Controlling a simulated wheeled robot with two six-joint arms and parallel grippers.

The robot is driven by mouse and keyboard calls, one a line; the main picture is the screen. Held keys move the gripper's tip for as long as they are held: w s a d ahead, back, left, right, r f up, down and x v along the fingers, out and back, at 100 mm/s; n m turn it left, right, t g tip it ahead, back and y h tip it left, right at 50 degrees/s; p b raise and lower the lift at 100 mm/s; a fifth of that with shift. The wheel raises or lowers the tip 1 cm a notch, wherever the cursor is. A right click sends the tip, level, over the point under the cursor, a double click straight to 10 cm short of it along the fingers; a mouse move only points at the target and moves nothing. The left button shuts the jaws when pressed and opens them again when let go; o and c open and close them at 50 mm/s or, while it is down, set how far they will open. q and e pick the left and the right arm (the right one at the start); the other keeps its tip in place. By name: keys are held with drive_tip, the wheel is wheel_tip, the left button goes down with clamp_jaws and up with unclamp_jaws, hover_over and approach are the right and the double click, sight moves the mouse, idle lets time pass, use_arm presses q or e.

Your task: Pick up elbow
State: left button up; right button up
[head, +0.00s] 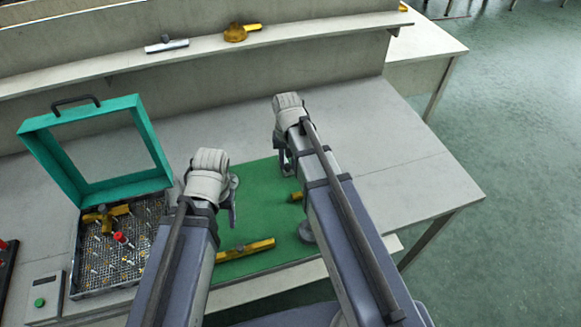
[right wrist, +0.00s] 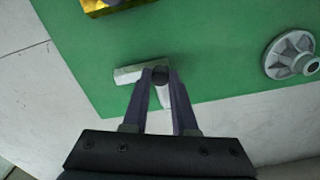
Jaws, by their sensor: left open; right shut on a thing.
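The elbow (right wrist: 128,75), a pale grey L-shaped piece, shows in the right wrist view at the edge of the green mat (right wrist: 210,85). My right gripper (right wrist: 160,80) is shut on it, with a dark round part between the fingertips. I cannot tell whether the elbow touches the mat. In the head view my right gripper (head: 284,158) is over the far right part of the mat and the elbow is not clearly visible. My left gripper (head: 232,208) is open over the mat's left part.
A yellow bar (head: 245,250) lies at the mat's front. A grey flange (right wrist: 292,55) lies on the mat. An open case with a teal lid (head: 28,140) holds brass parts at left. A control box (head: 40,300) stands before it. The bench's right side is clear.

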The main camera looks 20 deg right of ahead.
clamp_jaws()
use_arm(q)
drive_tip(key=shift+r, duration=0.15)
use_arm(e)
drive_tip(key=shift+r, duration=0.15)
use_arm(q)
wheel_tip(320, 180, up, 10)
drive_tip(key=p, duration=1)
use_arm(e)
wheel_tip(320, 180, up, 10)
use_arm(q)
drive_tip(key=shift+f, duration=0.2)
drive_tip(key=shift+c, duration=0.2)
